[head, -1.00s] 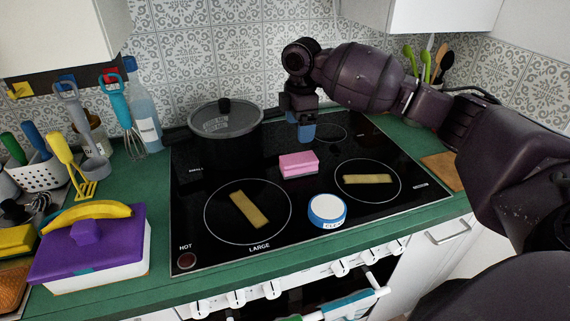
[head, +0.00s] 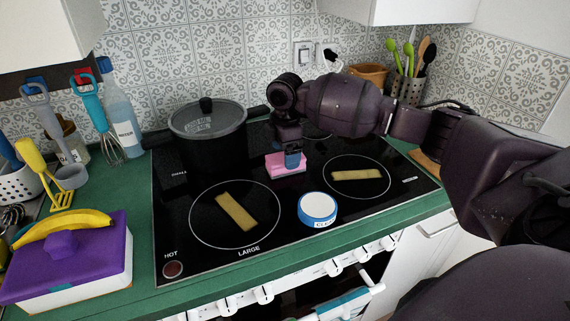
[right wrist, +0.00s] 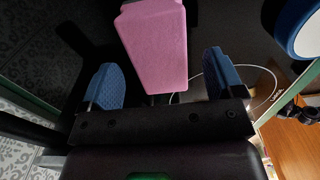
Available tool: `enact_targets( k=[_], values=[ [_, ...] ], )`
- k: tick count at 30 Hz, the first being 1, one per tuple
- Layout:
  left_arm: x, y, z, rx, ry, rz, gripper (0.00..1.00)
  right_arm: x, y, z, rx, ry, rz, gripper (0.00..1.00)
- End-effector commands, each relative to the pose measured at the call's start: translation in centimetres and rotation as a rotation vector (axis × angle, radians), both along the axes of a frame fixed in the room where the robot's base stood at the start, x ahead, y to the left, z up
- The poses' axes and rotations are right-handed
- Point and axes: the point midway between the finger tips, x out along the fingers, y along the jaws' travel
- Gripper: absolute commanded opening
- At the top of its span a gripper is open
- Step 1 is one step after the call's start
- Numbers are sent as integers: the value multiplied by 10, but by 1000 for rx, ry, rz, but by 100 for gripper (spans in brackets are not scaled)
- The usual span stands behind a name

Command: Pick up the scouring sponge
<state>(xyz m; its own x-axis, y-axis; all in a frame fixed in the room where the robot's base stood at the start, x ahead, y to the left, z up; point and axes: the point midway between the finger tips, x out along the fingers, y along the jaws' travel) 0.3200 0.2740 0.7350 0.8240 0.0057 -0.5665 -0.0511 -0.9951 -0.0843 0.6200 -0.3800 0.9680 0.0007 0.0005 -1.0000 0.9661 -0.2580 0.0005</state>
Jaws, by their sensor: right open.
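The scouring sponge, a pink block (head: 274,164), lies on the black hob in the head view. It is partly hidden behind my right gripper (head: 292,158). In the right wrist view the sponge (right wrist: 157,50) shows large, ahead of and between the two blue fingertips of my right gripper (right wrist: 162,72). The fingers are apart with a gap on each side of the sponge, and it is not gripped. In the head view the fingers hang just over or beside the sponge; I cannot tell the exact height. My left gripper is not in view.
A lidded pot (head: 209,135) stands behind the sponge to the left. A round white and blue container (head: 318,208) stands in front to the right. Flat yellowish strips (head: 237,212) lie on the burner rings. A purple-lidded box (head: 85,262) with a banana stands at the left.

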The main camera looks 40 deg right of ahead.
Motion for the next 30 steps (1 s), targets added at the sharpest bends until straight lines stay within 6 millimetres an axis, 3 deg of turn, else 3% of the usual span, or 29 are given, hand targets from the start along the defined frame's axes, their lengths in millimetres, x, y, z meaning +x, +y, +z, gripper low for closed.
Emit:
enact_targets(
  k=[4,12,23,30],
  values=[
    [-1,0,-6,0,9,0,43,-1,0,-22,-1,4,0,87],
    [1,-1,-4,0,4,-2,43,0,0,-25,-1,0,0,87],
    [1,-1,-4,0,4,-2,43,0,0,-24,-1,1,0,34],
    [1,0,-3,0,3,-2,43,0,0,-23,-1,0,0,34]
  ],
)
